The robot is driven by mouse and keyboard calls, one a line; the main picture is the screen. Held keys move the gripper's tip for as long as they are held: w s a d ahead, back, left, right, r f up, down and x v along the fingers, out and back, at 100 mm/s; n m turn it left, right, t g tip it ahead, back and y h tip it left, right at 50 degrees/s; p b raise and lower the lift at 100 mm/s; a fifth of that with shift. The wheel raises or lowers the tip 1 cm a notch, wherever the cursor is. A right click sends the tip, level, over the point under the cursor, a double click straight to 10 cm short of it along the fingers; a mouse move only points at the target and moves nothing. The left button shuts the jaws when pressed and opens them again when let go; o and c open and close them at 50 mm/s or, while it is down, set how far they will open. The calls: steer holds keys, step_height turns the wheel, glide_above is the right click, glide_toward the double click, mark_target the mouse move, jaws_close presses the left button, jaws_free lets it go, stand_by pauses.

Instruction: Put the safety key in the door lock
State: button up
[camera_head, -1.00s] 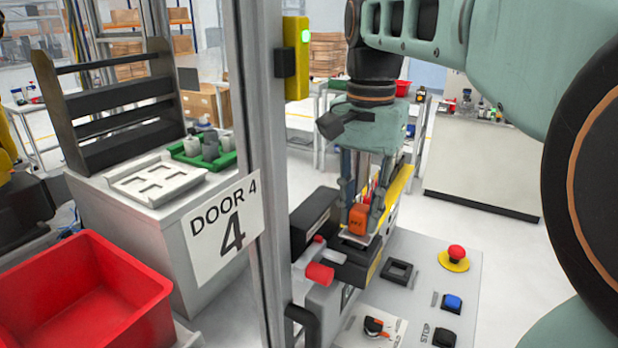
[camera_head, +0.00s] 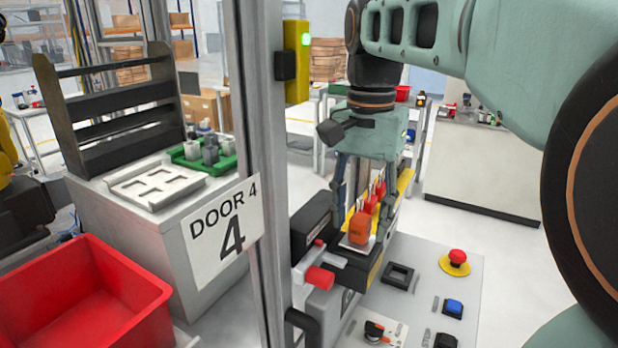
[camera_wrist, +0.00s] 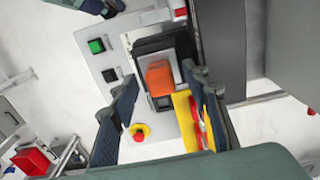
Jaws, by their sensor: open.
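The orange safety key (camera_head: 361,228) stands upright at the black door lock (camera_head: 352,262), on top of its housing; how deep it sits is hidden. My gripper (camera_head: 364,222) is open above the lock, with a finger on either side of the key and gaps between. In the wrist view, the orange key (camera_wrist: 160,78) lies between the spread fingers of my gripper (camera_wrist: 163,80), against the black lock body (camera_wrist: 163,46).
A yellow strip with red pieces (camera_head: 379,197) stands close behind the key. The panel carries a red emergency button (camera_head: 457,257), a blue button (camera_head: 453,306) and a rotary switch (camera_head: 374,331). The door post (camera_head: 258,130) and a red-ended handle (camera_head: 319,277) are close on the left.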

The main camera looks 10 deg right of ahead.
step_height(320, 180, up, 12)
stand_by(0.6)
